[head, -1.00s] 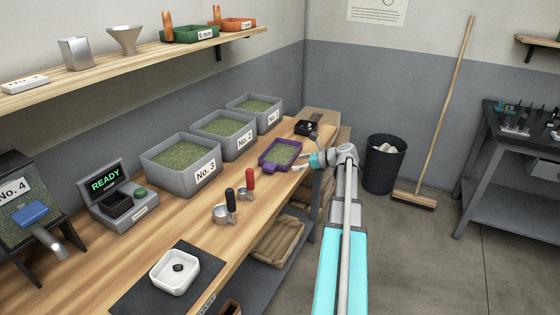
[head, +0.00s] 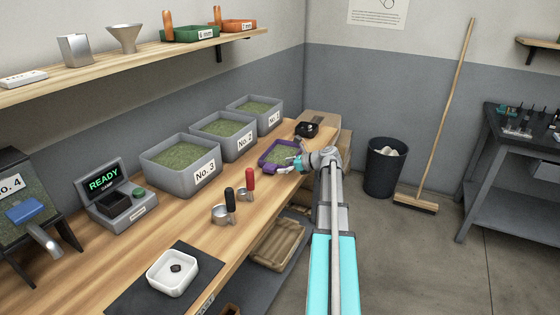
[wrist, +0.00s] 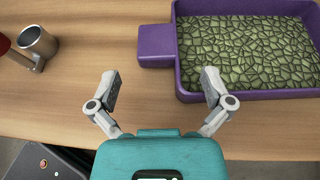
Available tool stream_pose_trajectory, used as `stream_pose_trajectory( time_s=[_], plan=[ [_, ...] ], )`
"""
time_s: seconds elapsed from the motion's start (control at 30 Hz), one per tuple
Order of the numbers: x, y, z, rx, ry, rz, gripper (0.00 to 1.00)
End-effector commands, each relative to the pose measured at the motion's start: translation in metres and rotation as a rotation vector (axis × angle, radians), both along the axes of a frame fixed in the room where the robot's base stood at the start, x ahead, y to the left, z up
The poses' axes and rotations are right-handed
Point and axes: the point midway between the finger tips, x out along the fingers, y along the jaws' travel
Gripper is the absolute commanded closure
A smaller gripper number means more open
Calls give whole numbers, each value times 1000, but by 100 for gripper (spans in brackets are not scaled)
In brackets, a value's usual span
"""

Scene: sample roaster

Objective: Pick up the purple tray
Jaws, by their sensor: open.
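The purple tray (head: 267,163) lies on the wooden bench, in front of the grey bins, and holds green beans. In the wrist view the purple tray (wrist: 262,96) fills the upper right, with its tab handle (wrist: 155,46) pointing left. My gripper (wrist: 160,86) is open and empty. Its two fingers are apart, just short of the handle, one to each side of it in the picture; they do not grip it. In the head view my gripper (head: 288,168) is at the tray's near right edge and hides part of it.
Two scoops with black (head: 229,196) and red (head: 250,179) handles stand nearer on the bench (head: 205,235). Grey bins (head: 178,178) line the wall behind the tray. A small black device (head: 307,129) stands beyond it. A bin (head: 385,168) and broom stand on the floor.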

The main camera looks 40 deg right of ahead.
Motion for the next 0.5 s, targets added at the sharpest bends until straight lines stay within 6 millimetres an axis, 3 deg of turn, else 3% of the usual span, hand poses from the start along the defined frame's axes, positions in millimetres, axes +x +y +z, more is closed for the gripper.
stream_pose_trajectory(
  time_s=[0.23, 0.5],
  plan=[
    [19, 13, -17, 0, 0, 1, 0],
    [35, 21, -22, 0, 0, 0, 0]
  ],
)
